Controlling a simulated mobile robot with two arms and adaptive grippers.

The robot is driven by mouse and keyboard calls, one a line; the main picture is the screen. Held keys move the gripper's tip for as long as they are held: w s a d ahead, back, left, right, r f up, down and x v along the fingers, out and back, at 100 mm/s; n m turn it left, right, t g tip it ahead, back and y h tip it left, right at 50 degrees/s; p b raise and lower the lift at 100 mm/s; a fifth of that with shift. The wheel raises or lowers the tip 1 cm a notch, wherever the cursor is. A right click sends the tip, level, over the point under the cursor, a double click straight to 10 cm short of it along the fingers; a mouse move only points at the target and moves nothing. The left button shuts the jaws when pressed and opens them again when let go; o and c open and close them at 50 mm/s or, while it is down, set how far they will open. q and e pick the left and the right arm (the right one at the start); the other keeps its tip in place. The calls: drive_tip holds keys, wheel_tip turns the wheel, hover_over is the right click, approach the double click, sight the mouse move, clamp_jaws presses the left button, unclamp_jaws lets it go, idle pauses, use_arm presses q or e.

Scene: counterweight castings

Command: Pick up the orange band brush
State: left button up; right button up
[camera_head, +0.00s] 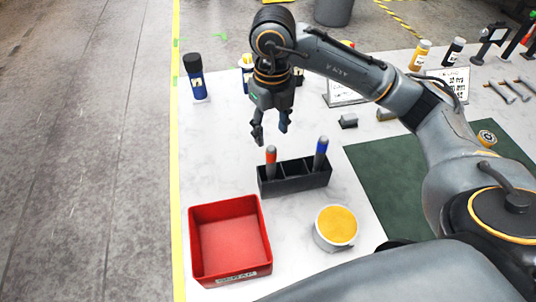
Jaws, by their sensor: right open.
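The orange band brush (271,158) stands upright in a black divided holder (298,180), in its left part. A similar brush with a blue band (321,148) stands at the holder's right end. My right gripper (270,133) is open and points down, its fingertips just above and behind the orange band brush in the picture. Nothing is between its fingers that I can make out. The lower ends of both brushes are hidden in the holder. My left gripper is not in view.
A red tray (196,250) and a round tin with a yellow top (337,225) stand in front of the holder. A green mat (390,185) lies to the right. A dark blue bottle (195,78) stands at the back left. White table is clear left of the holder.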

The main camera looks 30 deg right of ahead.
sight(272, 148)
drive_tip(key=f, duration=0.2)
drive_tip(key=f+p, duration=0.1)
drive_tip(key=f, duration=0.3)
drive_tip(key=shift+s, duration=0.25)
drive_tip(key=shift+w+f, duration=0.1)
drive_tip(key=shift+f, duration=0.2)
drive_tip(key=shift+f+p, duration=0.65)
drive_tip(key=shift+p, duration=0.15)
wheel_tip(272, 148, down, 4)
drive_tip(key=shift+r+p, duration=0.25)
drive_tip(key=shift+p, duration=0.6)
drive_tip(key=shift+f, duration=0.35)
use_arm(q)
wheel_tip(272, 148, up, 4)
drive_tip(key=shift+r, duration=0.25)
use_arm(e)
clamp_jaws()
